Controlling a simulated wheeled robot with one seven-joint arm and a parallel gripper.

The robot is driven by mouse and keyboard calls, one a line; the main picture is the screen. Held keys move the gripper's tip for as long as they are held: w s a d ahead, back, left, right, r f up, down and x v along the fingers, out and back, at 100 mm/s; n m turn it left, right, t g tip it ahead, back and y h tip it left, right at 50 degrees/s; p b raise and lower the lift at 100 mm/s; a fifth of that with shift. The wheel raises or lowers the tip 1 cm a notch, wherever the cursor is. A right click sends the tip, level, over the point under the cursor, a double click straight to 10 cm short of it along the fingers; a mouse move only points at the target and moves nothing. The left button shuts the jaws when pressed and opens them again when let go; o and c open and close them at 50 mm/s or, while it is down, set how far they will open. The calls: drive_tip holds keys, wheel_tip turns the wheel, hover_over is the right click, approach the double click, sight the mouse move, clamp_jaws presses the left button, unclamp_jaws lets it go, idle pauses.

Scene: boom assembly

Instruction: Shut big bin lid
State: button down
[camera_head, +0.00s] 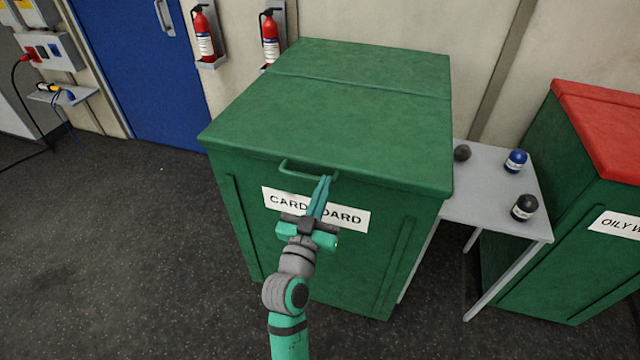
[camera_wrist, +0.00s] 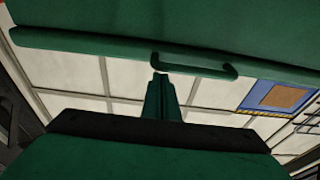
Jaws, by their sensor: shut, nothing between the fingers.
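The big green bin (camera_head: 300,270) stands in the middle of the head view, with a white CARDBOARD label on its front. Its green lid (camera_head: 340,110) lies over the top and looks flat, with no clear gap along the front edge. A bar handle (camera_head: 300,176) sits on that edge; the handle also shows in the wrist view (camera_wrist: 195,70). My gripper (camera_head: 326,180) is shut and empty, in front of the bin at the right end of the handle. In the wrist view my fingertips (camera_wrist: 160,76) are close to the handle's left end; I cannot tell whether they touch it.
A grey table (camera_head: 490,190) with several small dark and blue items stands right of the bin. A red-lidded green bin (camera_head: 540,200) is farther right. Two fire extinguishers (camera_head: 204,35) and a blue door (camera_head: 135,70) are behind. The floor at left is clear.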

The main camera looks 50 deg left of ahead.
drive_tip(key=shift+a+f, duration=0.2)
drive_tip(key=shift+f, duration=1.1)
wheel_tip(320, 180, up, 6)
drive_tip(key=s+d+f, duration=0.4)
drive_tip(key=s, duration=0.4)
drive_tip(key=shift+s+d+f, duration=0.2)
drive_tip(key=shift+d+f, duration=0.1)
drive_tip(key=shift+d, duration=0.1)
drive_tip(key=shift+d, duration=0.1)
